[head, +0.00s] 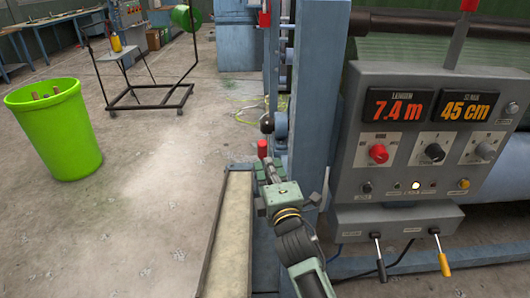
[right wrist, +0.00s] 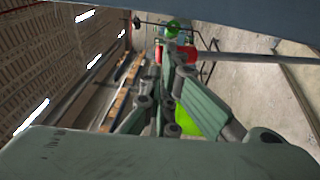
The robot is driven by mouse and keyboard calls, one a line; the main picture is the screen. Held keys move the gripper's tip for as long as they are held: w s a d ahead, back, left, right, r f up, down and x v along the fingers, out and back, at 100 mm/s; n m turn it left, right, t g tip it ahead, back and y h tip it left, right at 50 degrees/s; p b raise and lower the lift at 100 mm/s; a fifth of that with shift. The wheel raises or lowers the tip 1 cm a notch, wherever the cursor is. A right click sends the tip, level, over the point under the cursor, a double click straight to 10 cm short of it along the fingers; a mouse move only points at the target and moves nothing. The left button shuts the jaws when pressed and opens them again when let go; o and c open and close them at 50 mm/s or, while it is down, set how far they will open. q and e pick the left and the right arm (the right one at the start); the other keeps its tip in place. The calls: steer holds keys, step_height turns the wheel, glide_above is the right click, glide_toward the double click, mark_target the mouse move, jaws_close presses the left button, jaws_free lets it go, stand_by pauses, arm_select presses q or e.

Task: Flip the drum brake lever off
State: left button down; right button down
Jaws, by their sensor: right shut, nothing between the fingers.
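A lever with a red grip (head: 262,148) stands at the side of the blue machine frame; it looks like the brake lever, but I see no readable label on it. My right gripper (head: 268,168) is just in front of and below this grip, shut and empty. In the right wrist view the red grip (right wrist: 187,53) shows behind the tips of my right gripper (right wrist: 174,48), with a grey rod (right wrist: 250,58) running right from it. The fingers hide part of the grip, so I cannot tell whether they touch it. My left gripper is not in view.
A black ball knob (head: 267,123) sits just above the red grip. The control panel (head: 410,150) is at right, with black (head: 378,250) and yellow (head: 441,258) levers below. A green bin (head: 55,130) and a wheeled frame (head: 150,95) stand left on otherwise open floor.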

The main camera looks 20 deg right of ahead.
mark_target(263, 146)
steer(key=w, duration=0.5)
steer(key=shift+d+r, duration=0.2)
steer(key=shift+r, duration=0.1)
steer(key=shift+w+r+p, duration=0.25)
steer(key=shift+p, duration=0.3)
steer(key=shift+g, duration=0.6)
steer(key=w+p, duration=0.1)
steer(key=w+d+r+p, duration=0.1)
steer(key=w, duration=0.1)
steer(key=w+r+p, duration=0.1)
steer(key=p, duration=0.1)
steer(key=shift+w+d, duration=0.2)
steer(key=shift+w, duration=0.05)
steer(key=shift+w+d+f, duration=0.1)
steer(key=shift+w+f, duration=0.05)
steer(key=shift+w, duration=0.25)
steer(key=shift+s, duration=0.1)
